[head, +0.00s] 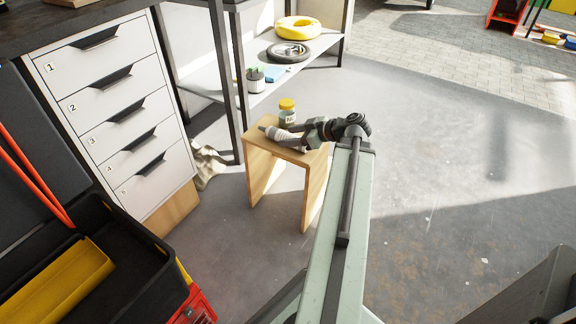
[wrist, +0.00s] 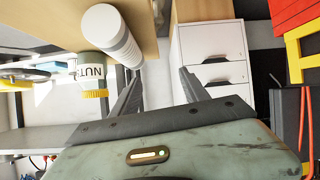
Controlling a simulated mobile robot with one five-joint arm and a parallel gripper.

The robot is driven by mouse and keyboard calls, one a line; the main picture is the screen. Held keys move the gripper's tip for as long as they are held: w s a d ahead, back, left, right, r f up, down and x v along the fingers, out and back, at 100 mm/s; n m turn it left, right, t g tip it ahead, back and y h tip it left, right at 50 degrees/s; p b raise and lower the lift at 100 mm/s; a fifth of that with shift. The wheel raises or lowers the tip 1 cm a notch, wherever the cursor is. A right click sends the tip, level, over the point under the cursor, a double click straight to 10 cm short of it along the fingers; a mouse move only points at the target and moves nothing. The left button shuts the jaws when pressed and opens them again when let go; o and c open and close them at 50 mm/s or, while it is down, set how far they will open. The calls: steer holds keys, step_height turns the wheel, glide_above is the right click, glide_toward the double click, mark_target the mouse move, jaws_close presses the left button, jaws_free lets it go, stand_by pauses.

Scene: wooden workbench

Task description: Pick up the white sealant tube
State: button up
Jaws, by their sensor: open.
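The white sealant tube (head: 279,136) lies on top of a small wooden stool (head: 258,149) in the head view. In the wrist view the tube (wrist: 112,36) is a white cylinder at the upper left, against the wooden top. My gripper (head: 300,131) is close beside the tube at the stool top. In the wrist view my gripper (wrist: 159,72) is open, and no object is held between its fingers. The tube's near end is close to the left finger's tip; I cannot tell whether they touch. The arm partly hides the stool.
A jar (head: 287,116) with a yellow lid stands on the stool just behind the tube; the jar (wrist: 90,68) also shows in the wrist view. A white drawer cabinet (head: 125,120) and a shelf (head: 225,85) stand left and behind.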

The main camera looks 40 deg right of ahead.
steer(key=t+h+b, duration=0.2)
steer(key=b, duration=0.2)
glide_toward(282, 137)
steer(key=shift+s+d+f, duration=0.4)
steer(key=shift+d+f, duration=0.1)
steer(key=shift+d, duration=0.1)
steer(key=shift+s+d+f, duration=0.4)
steer(key=shift+d+f, duration=0.05)
steer(key=shift+d, duration=0.15)
steer(key=shift+s+d+r+y, duration=0.15)
steer(key=shift+s+d+y, duration=0.05)
steer(key=shift+d+y, duration=0.1)
steer(key=b+x, duration=0.2)
steer(key=x, duration=0.6)
steer(key=shift+a, duration=0.15)
steer(key=shift+r, duration=0.15)
jaws_close()
